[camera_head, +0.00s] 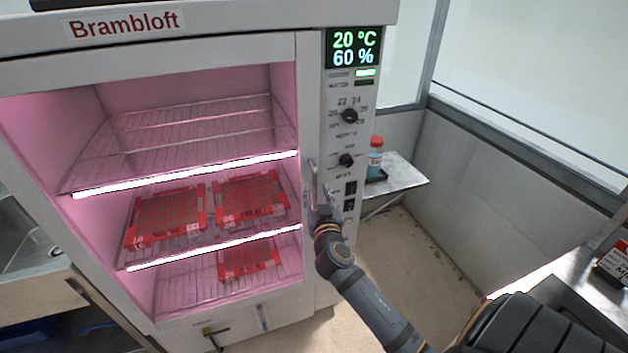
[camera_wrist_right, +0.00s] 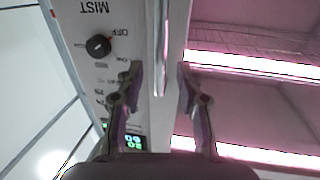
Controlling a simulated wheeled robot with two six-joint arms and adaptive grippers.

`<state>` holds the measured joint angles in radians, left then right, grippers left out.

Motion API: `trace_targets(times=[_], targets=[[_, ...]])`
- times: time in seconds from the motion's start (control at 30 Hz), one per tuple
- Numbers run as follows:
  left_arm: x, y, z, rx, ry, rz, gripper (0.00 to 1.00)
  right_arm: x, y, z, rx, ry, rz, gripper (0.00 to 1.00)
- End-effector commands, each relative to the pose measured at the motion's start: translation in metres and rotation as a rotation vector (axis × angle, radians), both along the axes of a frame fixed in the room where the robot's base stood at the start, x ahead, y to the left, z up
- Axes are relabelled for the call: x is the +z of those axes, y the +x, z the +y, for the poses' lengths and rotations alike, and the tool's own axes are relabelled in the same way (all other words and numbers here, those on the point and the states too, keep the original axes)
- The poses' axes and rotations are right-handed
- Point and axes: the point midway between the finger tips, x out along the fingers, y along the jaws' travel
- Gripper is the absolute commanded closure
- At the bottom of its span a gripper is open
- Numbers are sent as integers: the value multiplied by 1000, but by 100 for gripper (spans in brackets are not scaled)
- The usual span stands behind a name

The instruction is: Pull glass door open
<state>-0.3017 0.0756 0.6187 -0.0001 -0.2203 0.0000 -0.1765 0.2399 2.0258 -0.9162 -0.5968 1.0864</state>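The white cabinet's glass door has a pale frame (camera_head: 311,90) and looks shut, with the pink-lit inside showing through it. A slim vertical metal handle (camera_wrist_right: 161,50) shows in the right wrist view. In the head view the handle is mostly hidden by my right gripper (camera_head: 319,180), which is at the door's right edge beside the control panel. In the right wrist view my right gripper (camera_wrist_right: 159,67) is open, one finger on each side of the handle's line, with gaps showing. Whether the fingers touch it I cannot tell. My left gripper is not in view.
The control panel (camera_head: 347,130) with knobs and a display is right of the door. Red trays (camera_head: 251,196) sit on wire shelves inside. A small side table (camera_head: 405,177) holds a red-capped bottle (camera_head: 376,156). Floor (camera_head: 400,245) is clear before the right wall.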

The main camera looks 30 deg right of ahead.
Motion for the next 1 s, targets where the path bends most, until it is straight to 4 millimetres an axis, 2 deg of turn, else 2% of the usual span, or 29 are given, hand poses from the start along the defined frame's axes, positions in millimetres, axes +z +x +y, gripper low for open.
trace_targets(times=[0.03, 0.2, 0.33, 0.57, 0.83, 1.0], targets=[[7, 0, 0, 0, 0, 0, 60, 4, 10, -4, 0, -1, 0, 63], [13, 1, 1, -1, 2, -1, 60, 2, 32, -14, 0, 0, 0, 63], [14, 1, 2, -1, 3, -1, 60, 0, 38, -17, 1, 1, 0, 63], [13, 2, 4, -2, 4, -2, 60, -1, 39, -18, 1, 1, 0, 63], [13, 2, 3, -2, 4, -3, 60, -1, 38, -18, 1, 0, 1, 99], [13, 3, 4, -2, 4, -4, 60, -1, 38, -17, 1, 0, 1, 100]])
